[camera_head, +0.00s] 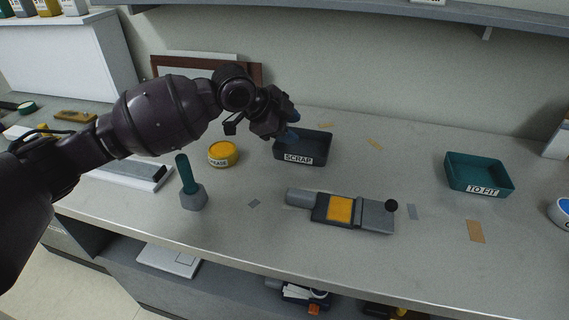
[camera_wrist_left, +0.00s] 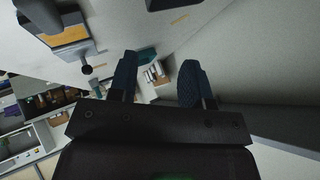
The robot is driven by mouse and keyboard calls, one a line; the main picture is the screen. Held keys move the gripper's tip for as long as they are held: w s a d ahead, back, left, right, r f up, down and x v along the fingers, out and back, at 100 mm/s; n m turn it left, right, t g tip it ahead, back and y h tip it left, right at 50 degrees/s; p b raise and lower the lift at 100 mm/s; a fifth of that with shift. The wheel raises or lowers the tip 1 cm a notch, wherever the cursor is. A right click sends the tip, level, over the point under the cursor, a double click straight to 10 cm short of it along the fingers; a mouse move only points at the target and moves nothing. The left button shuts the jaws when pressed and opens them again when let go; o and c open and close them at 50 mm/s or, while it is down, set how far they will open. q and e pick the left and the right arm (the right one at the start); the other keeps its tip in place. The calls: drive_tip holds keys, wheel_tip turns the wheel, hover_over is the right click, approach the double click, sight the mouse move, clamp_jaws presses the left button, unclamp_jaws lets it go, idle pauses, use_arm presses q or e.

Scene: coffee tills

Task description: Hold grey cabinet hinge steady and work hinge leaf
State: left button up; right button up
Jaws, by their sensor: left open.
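The grey cabinet hinge (camera_head: 376,216) lies flat on the worktop, with an orange panel in its middle, a rounded grey barrel at its left end and a black ball knob (camera_head: 391,205) at its right end. It also shows at the top left of the left wrist view (camera_wrist_left: 68,48), partly cut off by the frame. My left gripper (camera_head: 292,124) is above the worktop near the black SCRAP tray, behind the hinge and apart from it. Its blue-tipped fingers are spread and empty in the left wrist view (camera_wrist_left: 159,64). My right gripper is not in view.
The black SCRAP tray (camera_head: 318,148) is under my left gripper. A teal TO FIT tray (camera_head: 480,174) stands at the right. A yellow tin (camera_head: 222,154) and a green-handled tool with a grey hexagonal base (camera_head: 194,198) stand left of the hinge. The worktop between hinge and TO FIT tray is mostly clear.

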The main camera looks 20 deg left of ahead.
sight(296, 191)
use_arm(q)
drive_tip(key=s+f+g, duration=0.1)
drive_tip(key=s, duration=0.1)
drive_tip(key=s+d+f+g+y, duration=0.1)
drive_tip(key=s+g, duration=0.1)
drive_tip(key=s+f+g+y, duration=0.1)
drive_tip(key=s+g, duration=0.1)
drive_tip(key=s, duration=0.1)
drive_tip(key=shift+d+f, duration=0.15)
drive_tip(key=shift+d, duration=0.2)
drive_tip(key=shift+g+y, duration=0.3)
drive_tip(key=shift+g, duration=0.1)
drive_tip(key=shift+s+a+x, duration=0.1)
drive_tip(key=shift+s+x, duration=0.15)
drive_tip(key=shift+x, duration=1.1)
drive_tip(key=shift+s+a+x, duration=0.1)
drive_tip(key=shift+s+x, duration=0.1)
drive_tip(key=shift+x, duration=1.2)
drive_tip(key=shift+s+a+x, duration=0.1)
drive_tip(key=shift+s+x, duration=0.15)
drive_tip(key=shift+x, duration=1.1)
clamp_jaws()
drive_tip(key=shift+f, duration=0.15)
drive_tip(key=shift+o, duration=0.8)
unclamp_jaws()
